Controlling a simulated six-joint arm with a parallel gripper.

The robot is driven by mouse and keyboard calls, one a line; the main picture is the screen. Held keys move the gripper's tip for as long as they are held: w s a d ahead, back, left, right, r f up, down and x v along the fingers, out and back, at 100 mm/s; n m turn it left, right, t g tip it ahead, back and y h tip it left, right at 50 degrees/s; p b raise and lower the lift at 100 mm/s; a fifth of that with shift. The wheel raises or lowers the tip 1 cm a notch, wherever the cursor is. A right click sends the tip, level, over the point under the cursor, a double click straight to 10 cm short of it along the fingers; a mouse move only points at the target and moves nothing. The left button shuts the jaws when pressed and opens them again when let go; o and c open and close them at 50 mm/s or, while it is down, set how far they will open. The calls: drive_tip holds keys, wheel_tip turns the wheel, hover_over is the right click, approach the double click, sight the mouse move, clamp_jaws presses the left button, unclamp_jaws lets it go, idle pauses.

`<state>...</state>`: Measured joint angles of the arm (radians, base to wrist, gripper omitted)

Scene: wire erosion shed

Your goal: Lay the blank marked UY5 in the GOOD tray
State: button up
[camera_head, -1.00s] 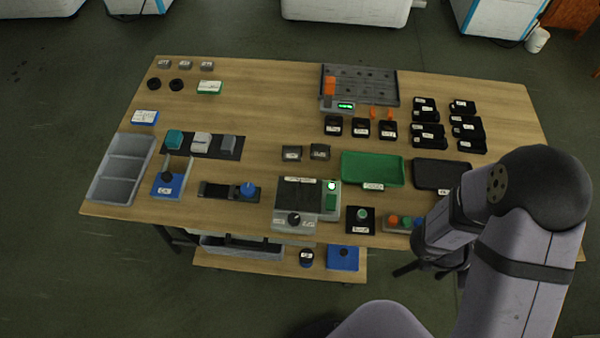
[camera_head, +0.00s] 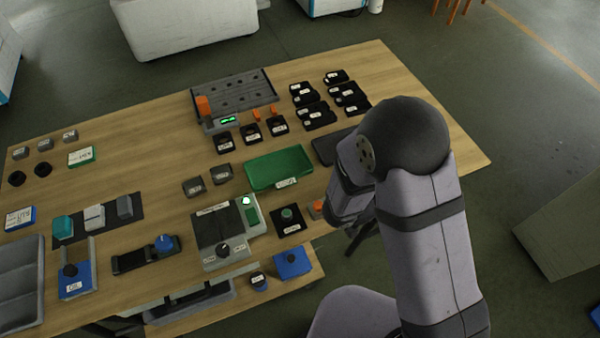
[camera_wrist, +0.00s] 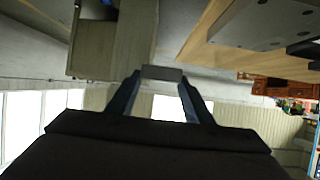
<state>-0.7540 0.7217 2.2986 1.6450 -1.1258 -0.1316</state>
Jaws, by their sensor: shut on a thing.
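My gripper (camera_wrist: 160,82) shows in the wrist view, its two fingers shut on a small grey block (camera_wrist: 162,73). No mark on the block can be read, so I cannot tell if it is UY5. In the head view my arm hides the gripper. The green tray (camera_head: 262,178) lies on the table left of my wrist, and looks empty. Its front label is too small to read surely. A dark tray (camera_head: 326,150) beside it is partly hidden by my arm. Two dark grey labelled blocks (camera_head: 194,186) (camera_head: 222,174) sit left of the green tray.
A grey device (camera_head: 215,240) with a knob and green light stands in front of the green tray. A black pad with a green button (camera_head: 287,213) is near the front edge. Several black holders (camera_head: 315,115) stand behind. Bare wood lies at the table's right end.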

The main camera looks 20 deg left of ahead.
drive_tip(key=w+a+n+t+y+b, duration=0.1)
drive_tip(key=a, duration=0.2)
drive_tip(key=w+a+n+t+y+b, duration=0.1)
drive_tip(key=w+a+b, duration=0.1)
drive_tip(key=a, duration=0.2)
drive_tip(key=w+a+n+y+b, duration=0.1)
drive_tip(key=w+a, duration=0.1)
drive_tip(key=a, duration=0.1)
drive_tip(key=shift+w+a+r+n+t, duration=0.1)
drive_tip(key=shift+a+r+n+t, duration=0.1)
drive_tip(key=shift+n+t, duration=0.15)
drive_tip(key=w+a+r+n+t+y+b, duration=0.25)
drive_tip(key=a+n+y, duration=0.25)
drive_tip(key=a, duration=0.6)
drive_tip(key=n+g+y, duration=0.5)
drive_tip(key=n+y, duration=0.5)
drive_tip(key=y, duration=0.1)
hover_over(281, 173)
drive_tip(key=shift+s+f+p, duration=0.1)
drive_tip(key=shift+f+p, duration=0.25)
drive_tip(key=shift+f, duration=3.05)
drive_tip(key=shift+f, duration=0.15)
drive_tip(key=shift+f, duration=1.95)
drive_tip(key=shift+f, duration=0.1)
